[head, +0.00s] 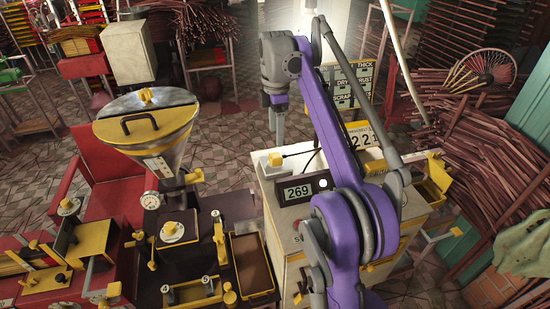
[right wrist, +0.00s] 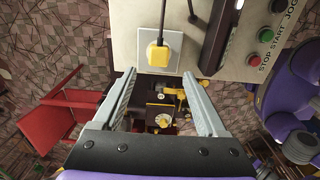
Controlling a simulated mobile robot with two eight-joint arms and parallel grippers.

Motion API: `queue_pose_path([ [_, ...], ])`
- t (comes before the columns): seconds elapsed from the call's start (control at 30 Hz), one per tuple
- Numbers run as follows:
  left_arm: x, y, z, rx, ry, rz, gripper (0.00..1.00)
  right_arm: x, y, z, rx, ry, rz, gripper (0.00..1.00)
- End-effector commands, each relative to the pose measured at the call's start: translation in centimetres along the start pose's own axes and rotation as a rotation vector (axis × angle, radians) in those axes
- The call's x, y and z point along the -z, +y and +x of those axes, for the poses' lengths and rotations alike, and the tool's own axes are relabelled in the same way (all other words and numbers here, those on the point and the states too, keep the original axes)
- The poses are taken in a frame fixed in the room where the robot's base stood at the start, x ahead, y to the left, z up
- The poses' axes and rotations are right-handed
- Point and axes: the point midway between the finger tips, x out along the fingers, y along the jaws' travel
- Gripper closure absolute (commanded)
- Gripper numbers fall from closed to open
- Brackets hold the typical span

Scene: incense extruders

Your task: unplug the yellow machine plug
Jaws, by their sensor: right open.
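The yellow plug (head: 275,159) sits in a white socket plate (head: 266,167) on top of the cream control cabinet (head: 281,218). In the right wrist view, the yellow plug (right wrist: 158,53) sits in the plate (right wrist: 147,66), with a dark cord running up from it. My right gripper (head: 279,132) hangs above and apart from the plug in the head view. Its two grey fingers (right wrist: 159,80) are spread wide in the wrist view, with nothing between them; the plug shows beyond the tips, roughly midway across. My left gripper is not in view.
A display reading 269 (head: 298,192) stands beside the socket. Start and stop buttons (right wrist: 265,34) are on the cabinet. A metal hopper (head: 150,120) and the extruder's yellow fittings stand left. Incense bundles (head: 495,150) fill the right side.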

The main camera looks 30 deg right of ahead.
Motion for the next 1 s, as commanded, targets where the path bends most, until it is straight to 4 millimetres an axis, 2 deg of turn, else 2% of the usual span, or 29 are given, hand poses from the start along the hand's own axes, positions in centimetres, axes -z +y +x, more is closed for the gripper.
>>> queue_pose_path([
  [0.27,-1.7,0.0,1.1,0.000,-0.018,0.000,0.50,0.0,-0.1,2.3,0.003,-0.001,0.000,0.25],
  [0.5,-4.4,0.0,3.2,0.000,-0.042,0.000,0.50,0.0,-0.1,5.8,0.003,0.000,0.000,0.25],
  [0.7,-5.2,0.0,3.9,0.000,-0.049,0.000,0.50,0.0,-0.1,8.1,0.001,0.000,0.000,0.25],
  [1.0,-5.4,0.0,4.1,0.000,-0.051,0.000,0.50,0.0,0.0,8.9,0.000,0.000,0.000,0.25],
])
